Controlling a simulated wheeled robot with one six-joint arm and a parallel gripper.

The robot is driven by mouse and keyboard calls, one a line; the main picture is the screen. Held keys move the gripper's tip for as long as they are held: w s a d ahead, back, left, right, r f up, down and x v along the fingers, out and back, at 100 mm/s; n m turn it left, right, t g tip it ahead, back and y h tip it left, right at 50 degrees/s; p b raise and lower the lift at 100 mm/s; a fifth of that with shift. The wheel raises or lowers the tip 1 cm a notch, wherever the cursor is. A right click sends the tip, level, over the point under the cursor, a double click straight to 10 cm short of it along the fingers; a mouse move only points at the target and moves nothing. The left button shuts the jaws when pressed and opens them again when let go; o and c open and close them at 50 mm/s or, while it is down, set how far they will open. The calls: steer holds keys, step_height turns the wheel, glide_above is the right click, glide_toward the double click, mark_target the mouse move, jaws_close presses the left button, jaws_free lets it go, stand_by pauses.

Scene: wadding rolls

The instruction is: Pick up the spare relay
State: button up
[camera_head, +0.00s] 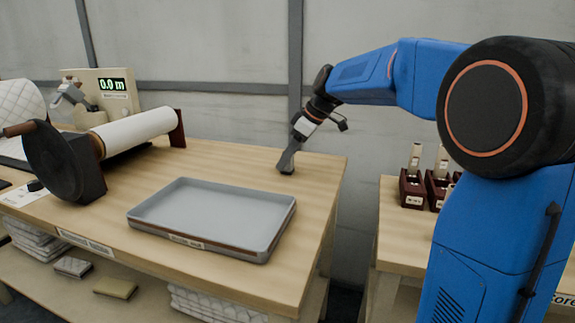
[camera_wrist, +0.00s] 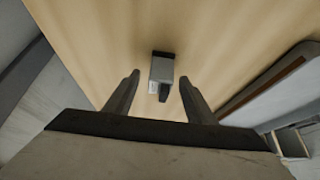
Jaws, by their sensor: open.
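A small grey block with a black end, which looks like the spare relay (camera_wrist: 161,68), lies on the wooden table in the wrist view. My gripper (camera_wrist: 159,78) is open, and its two dark fingers stand on either side of the block's line, apart from it. The gap between the fingers is empty of any held thing. In the head view my gripper (camera_head: 287,168) points down close over the table's back right part. The relay cannot be made out there, probably hidden by the gripper.
An empty grey tray (camera_head: 215,213) lies on the table (camera_head: 312,178), left of and in front of my gripper. A white roll (camera_head: 138,130) on a stand and a "0.0 m" display (camera_head: 112,85) are further left. Dark red holders (camera_head: 412,188) stand on another table at right.

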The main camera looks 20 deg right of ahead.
steer(key=c, duration=1.3)
steer(key=shift+o, duration=0.2)
step_height(320, 180, up, 28)
